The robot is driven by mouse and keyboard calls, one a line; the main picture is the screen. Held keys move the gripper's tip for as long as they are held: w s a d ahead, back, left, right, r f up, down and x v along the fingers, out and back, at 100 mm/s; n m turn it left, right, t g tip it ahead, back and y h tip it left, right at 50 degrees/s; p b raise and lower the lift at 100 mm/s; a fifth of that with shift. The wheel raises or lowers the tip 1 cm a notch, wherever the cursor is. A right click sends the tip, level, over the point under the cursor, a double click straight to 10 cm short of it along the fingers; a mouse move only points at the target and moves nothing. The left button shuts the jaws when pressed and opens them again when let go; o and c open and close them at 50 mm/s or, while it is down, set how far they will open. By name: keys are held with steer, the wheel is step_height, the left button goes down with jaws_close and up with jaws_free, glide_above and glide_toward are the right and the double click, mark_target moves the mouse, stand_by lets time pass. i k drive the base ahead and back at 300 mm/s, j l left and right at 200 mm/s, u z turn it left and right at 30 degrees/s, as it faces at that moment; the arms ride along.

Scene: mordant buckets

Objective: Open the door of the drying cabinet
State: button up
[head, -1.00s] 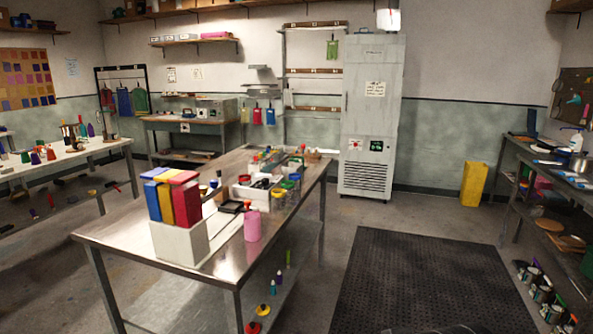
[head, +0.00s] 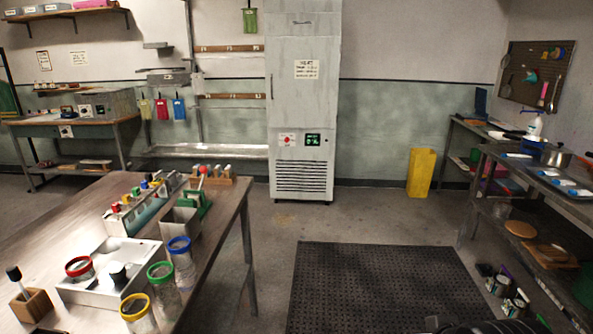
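The tall pale grey cabinet (head: 301,108) stands against the back wall, a little right of the middle of the head view. Its door looks shut. A small upright handle (head: 271,87) shows near the door's left edge. The door has a paper notice, a red and white label and a dark green panel (head: 312,139), with a slatted vent (head: 301,177) below. The cabinet's top is cut off by the frame. My gripper cannot be made out; only a dark piece, perhaps of my arm, shows at the bottom edge.
A black floor mat (head: 380,280) lies on the right of the open floor before the cabinet. A yellow bin (head: 421,172) stands right of the cabinet. Shelved benches (head: 500,165) line the right wall.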

mark_target(302, 73)
steer(key=i+l, duration=0.1)
steer(key=i, duration=4.4)
steer(key=j+u, duration=0.05)
steer(key=j, duration=0.05)
